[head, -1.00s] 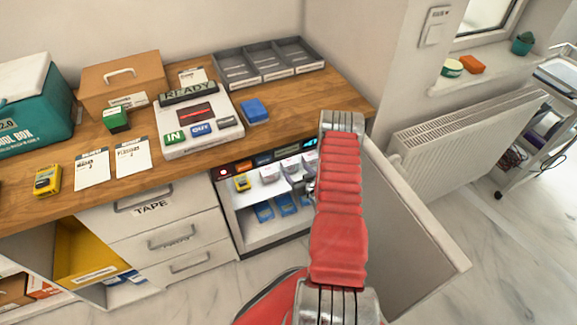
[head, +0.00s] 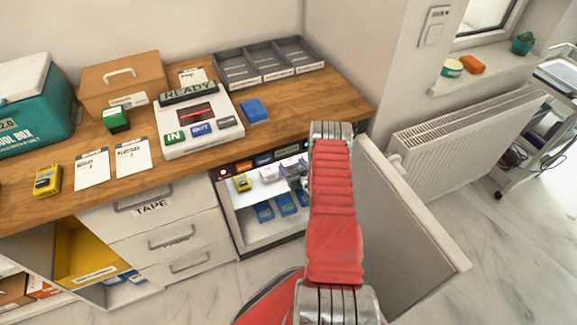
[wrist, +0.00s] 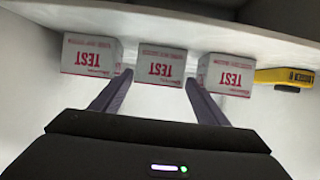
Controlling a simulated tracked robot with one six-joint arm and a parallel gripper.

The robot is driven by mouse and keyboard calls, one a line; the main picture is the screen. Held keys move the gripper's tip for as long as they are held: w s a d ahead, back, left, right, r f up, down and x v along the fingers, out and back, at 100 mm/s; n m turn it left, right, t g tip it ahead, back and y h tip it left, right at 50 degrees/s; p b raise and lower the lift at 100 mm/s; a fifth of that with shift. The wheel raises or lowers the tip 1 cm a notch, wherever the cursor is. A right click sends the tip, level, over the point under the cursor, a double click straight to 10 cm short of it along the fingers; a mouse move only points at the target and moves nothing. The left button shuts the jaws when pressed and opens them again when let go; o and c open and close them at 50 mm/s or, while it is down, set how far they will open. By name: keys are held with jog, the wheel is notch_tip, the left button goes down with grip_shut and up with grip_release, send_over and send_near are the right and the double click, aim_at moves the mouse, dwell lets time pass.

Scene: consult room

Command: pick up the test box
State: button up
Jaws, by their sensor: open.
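Three white test boxes with red lettering stand in a row on the upper shelf of the open fridge. In the wrist view, which is upside down, they are the left box (wrist: 91,55), the middle box (wrist: 161,66) and the right box (wrist: 225,75). My gripper (wrist: 156,78) is open and empty, its dark fingers pointing at the middle box with one tip near each side. I cannot tell whether the tips touch it. In the head view my gripper (head: 297,176) is at the fridge opening, and a test box (head: 270,173) shows to its left; my arm partly hides the row.
A yellow device (wrist: 284,77) sits beside the row on the same shelf. Blue packs (head: 285,204) lie on the shelf below. The fridge door (head: 410,235) stands open to the right, close to my arm. The wooden counter (head: 285,108) is above.

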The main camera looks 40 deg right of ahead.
aim_at(289, 162)
jog(key=shift+x, duration=2.15)
jog(key=shift+c, duration=0.5)
jog(key=c, duration=0.8)
